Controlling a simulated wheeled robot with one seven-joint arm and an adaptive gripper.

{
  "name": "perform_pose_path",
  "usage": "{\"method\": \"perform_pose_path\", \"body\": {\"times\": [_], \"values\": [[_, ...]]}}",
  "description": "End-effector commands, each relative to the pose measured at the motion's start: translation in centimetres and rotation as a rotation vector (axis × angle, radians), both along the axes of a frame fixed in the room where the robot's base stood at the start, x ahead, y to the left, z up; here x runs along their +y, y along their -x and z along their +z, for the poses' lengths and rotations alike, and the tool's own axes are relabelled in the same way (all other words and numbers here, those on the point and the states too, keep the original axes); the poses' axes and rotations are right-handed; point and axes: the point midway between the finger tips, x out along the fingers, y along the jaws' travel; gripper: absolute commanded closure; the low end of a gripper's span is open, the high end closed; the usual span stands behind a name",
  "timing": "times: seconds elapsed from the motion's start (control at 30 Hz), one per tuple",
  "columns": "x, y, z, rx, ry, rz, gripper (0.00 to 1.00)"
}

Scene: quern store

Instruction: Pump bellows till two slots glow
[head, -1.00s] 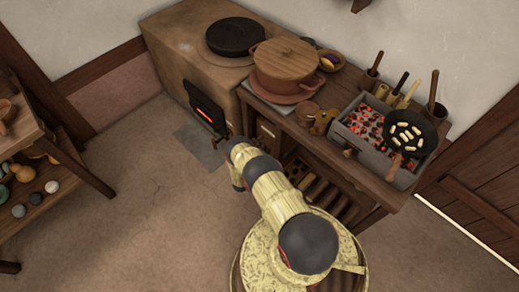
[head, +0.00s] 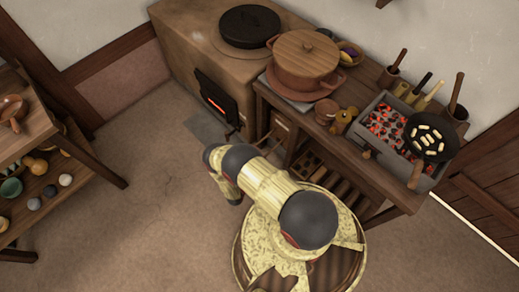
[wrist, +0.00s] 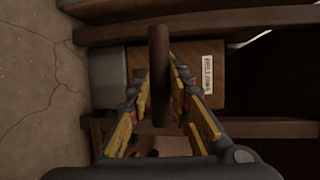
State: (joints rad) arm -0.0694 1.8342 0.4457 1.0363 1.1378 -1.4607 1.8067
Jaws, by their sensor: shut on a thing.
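My gripper (wrist: 159,88) shows in the wrist view, its yellow fingers shut on an upright-looking brown bar, the bellows handle (wrist: 158,52). Behind it is a wooden box with a white label reading BELLOWS (wrist: 207,75). In the head view my arm hides the gripper and the handle; part of the box (head: 283,132) shows under the bench. The tan stove (head: 205,62) stands to the left of the bench. Its dark door (head: 221,88) has one slot glowing orange-red (head: 217,105); I can make out no second lit slot.
The bench (head: 345,165) carries a lidded clay pot (head: 305,68), a brazier of glowing coals (head: 388,122) and a pan (head: 431,136) of pale pieces. A shelf (head: 60,150) with bowls and balls stands at the left. Floor (head: 150,190) between shelf and stove is clear.

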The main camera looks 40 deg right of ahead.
Motion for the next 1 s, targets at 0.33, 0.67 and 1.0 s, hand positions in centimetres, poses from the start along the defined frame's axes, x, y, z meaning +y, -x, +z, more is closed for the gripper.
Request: {"method": "perform_pose_path", "body": {"times": [0.33,0.67,1.0], "values": [[1.11,0.1,-0.15,0.001,-0.003,0.001,1.0],[1.06,0.07,-0.07,0.0,-0.002,0.0,0.67],[1.03,0.08,0.0,-0.001,0.0,-0.001,0.61]]}}
